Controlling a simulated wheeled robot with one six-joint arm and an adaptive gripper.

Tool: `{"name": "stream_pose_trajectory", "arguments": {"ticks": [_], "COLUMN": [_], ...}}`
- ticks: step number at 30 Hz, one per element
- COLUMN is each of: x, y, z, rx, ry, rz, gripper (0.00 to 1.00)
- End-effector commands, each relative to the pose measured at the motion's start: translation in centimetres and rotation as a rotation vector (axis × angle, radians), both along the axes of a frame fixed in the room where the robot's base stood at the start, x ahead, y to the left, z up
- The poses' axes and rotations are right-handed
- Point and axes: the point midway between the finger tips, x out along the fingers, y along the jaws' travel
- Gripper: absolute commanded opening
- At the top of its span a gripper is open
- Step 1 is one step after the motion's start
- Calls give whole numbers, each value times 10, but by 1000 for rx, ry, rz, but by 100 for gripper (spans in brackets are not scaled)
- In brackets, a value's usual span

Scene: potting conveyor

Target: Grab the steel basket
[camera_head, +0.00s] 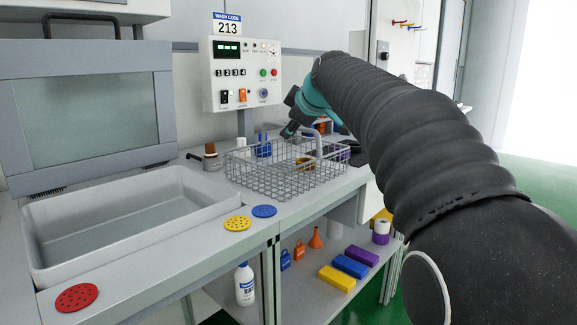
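The steel basket (275,181) is a wire mesh basket standing on the grey bench, right of the sink. A blue item (264,146) and a brown ring-like item (305,163) show in or behind its mesh. My gripper (289,131) is at the end of my black arm, which comes in from the right. It is above the basket's back part, near a raised grey handle (319,141). The fingertips are small and dark here, so whether they are open or touch the handle is not clear.
A grey sink (150,200) with a raised lid (85,110) is at left. Red (76,297), yellow (238,223) and blue (264,211) discs lie on the bench's front. A control panel (245,75) stands behind the basket. A shelf below holds bottles and coloured blocks.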

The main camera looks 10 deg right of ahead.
Motion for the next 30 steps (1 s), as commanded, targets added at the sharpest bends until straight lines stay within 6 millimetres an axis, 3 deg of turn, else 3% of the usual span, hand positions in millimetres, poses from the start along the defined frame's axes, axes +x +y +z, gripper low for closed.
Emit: {"name": "stream_pose_trajectory", "arguments": {"ticks": [4, 12, 17, 18, 30], "x": [17, 20, 20, 20, 20], "y": [3, 4, 4, 4, 4], "z": [-10, -13, -13, -13, -14], "rx": [0, -1, -1, -1, -1], "ry": [1, 1, 1, 1, 2], "rz": [0, -1, -1, -1, 1], "gripper": [44, 44, 4, 0, 0]}}
